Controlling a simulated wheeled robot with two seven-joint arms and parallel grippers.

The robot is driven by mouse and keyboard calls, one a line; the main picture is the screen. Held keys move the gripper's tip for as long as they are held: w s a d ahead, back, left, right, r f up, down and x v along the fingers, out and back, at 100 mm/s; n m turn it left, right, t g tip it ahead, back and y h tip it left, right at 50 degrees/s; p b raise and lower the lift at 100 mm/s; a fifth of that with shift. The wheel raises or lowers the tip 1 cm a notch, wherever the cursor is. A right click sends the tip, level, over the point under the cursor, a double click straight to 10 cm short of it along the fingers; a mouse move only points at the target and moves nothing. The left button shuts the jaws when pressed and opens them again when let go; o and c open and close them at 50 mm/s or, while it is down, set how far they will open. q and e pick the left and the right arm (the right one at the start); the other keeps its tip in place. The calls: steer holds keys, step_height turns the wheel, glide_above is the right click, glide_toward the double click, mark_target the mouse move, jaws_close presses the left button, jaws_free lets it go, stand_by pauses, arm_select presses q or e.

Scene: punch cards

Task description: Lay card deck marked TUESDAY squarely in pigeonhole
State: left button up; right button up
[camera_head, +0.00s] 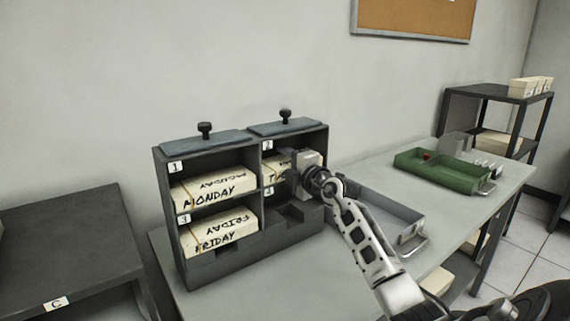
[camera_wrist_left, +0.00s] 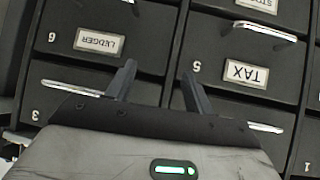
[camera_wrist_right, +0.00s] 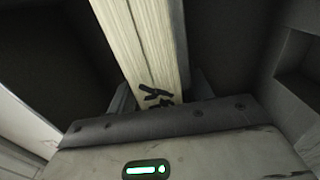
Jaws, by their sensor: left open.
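The TUESDAY card deck (camera_head: 275,170) is cream with black lettering. It lies inside pigeonhole 2 (camera_head: 300,143), the upper right compartment of the dark cabinet (camera_head: 172,232). My right gripper (camera_head: 299,168) is at the mouth of that pigeonhole and covers part of the deck. In the right wrist view the deck (camera_wrist_right: 142,50) runs between the gripper's two fingers (camera_wrist_right: 160,95), which close on its sides. Whether the deck sits square or rests on the floor is hidden. My left gripper (camera_wrist_left: 160,82) is open and empty, in front of dark labelled drawers, outside the head view.
The MONDAY deck (camera_head: 215,190) fills pigeonhole 1 and the FRIDAY deck (camera_head: 220,232) pigeonhole 3. Pigeonhole 4 (camera_head: 290,215) looks empty. A grey tray (camera_head: 385,215) and a green tray (camera_head: 440,172) stand on the table to the right. The TAX drawer (camera_wrist_left: 245,72) faces my left gripper.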

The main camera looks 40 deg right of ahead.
steer(key=shift+f, duration=0.2)
steer(key=shift+s, duration=0.5)
arm_select(q)
steer(key=shift+w+d+b, duration=0.15)
steer(key=shift+w+b, duration=0.1)
steer(key=shift+b, duration=0.25)
arm_select(e)
steer(key=s+a, duration=0.1)
steer(key=s, duration=1.4)
steer(key=shift+a+r, duration=0.15)
steer(key=shift+a, duration=0.15)
steer(key=shift+w, duration=0.1)
